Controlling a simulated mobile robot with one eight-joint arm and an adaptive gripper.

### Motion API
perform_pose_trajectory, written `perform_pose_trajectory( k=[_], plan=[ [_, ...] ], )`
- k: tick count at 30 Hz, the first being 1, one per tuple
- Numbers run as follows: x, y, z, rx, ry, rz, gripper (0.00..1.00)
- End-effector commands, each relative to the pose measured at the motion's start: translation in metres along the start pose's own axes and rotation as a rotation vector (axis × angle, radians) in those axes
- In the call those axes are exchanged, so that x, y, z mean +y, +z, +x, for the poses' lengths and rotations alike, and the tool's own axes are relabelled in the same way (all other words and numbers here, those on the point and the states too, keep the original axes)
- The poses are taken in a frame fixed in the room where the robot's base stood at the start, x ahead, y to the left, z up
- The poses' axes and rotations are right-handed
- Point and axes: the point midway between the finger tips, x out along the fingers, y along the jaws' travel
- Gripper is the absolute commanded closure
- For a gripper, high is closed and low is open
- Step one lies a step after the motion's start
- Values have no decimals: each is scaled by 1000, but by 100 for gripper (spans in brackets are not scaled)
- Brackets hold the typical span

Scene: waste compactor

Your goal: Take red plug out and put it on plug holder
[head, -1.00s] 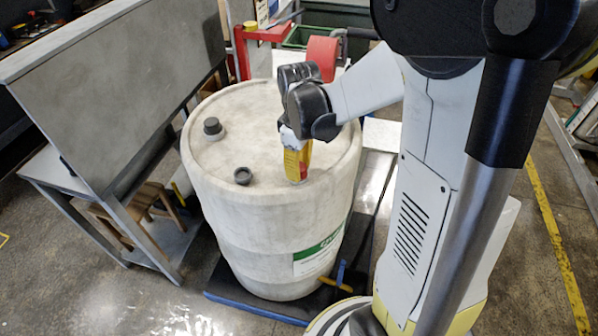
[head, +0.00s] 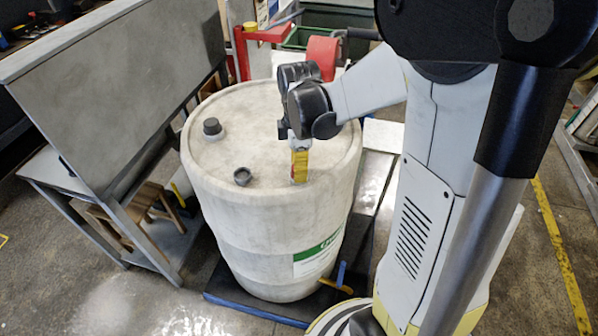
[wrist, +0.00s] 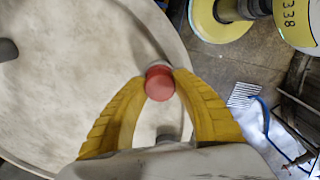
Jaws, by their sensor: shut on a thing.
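My gripper (head: 299,178) is over the top of the large white drum (head: 265,225), near the drum's front right edge. In the wrist view my gripper (wrist: 161,78) has its two yellow fingers closed on the round red plug (wrist: 160,87). The plug sits between the fingertips near the drum's rim. In the head view the fingers mostly hide the plug, and I cannot tell whether it is seated in the drum or lifted slightly. I cannot make out a plug holder for certain.
A dark cap (head: 212,127) and a small dark ring-shaped fitting (head: 242,176) stand on the drum top. A grey panelled bench (head: 120,80) is at the left. A red cart (head: 262,36) stands behind the drum. A blue and yellow handle (head: 340,280) is at the drum's base.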

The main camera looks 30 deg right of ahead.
Motion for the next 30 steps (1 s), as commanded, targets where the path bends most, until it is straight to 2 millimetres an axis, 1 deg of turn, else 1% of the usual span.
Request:
perform_pose_trajectory(
  k=[2,4,9,12,23,30],
  plan=[
    [0,0,0,0,0,-6,100],
    [0,0,0,0,0,-58,100],
    [0,0,0,0,0,-316,100],
    [0,0,0,0,0,-418,100],
    [0,0,0,0,0,-478,100],
    [0,0,0,0,0,-815,100]
  ],
)
